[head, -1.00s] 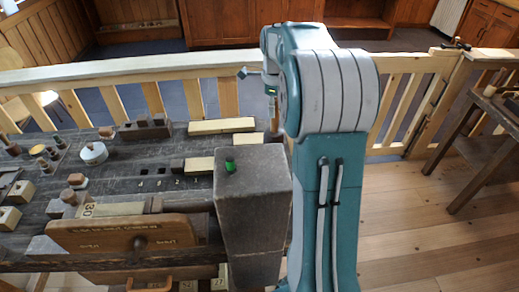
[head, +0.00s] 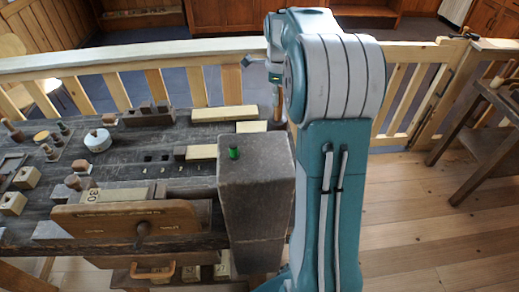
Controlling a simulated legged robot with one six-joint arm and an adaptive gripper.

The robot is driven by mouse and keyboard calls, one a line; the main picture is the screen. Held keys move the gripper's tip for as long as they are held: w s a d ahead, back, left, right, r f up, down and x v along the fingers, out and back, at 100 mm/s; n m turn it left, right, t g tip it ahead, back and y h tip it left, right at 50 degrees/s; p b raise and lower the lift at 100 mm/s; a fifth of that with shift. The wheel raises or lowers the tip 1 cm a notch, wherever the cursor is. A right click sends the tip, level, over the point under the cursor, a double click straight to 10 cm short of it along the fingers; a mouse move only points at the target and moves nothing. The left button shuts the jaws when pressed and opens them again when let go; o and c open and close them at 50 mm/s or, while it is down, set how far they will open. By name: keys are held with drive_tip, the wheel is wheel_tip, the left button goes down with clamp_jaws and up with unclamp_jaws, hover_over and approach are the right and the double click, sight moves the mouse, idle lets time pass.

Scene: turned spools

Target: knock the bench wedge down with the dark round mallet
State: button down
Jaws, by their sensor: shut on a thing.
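A small green piece (head: 234,152) stands up from the top of a big dark wooden block (head: 257,195) at the bench's right end; it seems to be the bench wedge. My gripper (head: 276,88) is beyond the block, mostly hidden behind my own teal and grey arm. Its fingers do not show clearly. A narrow brown strip (head: 278,108) shows just under it, apparently part of the mallet in its grip. The mallet's round head is not visible. My gripper is apart from the green piece, farther back and to its right.
The dark bench (head: 130,165) carries pale wooden bars (head: 224,114), a white round pot (head: 98,140) and several small blocks and pegs. A brown vise board (head: 130,218) runs along its front. A pale wooden railing (head: 130,68) stands behind. Open floor (head: 430,245) lies at right.

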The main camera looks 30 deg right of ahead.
drive_tip(key=shift+r, duration=0.55)
drive_tip(key=shift+f, duration=2.1)
drive_tip(key=shift+r, duration=0.1)
drive_tip(key=shift+r, duration=1.55)
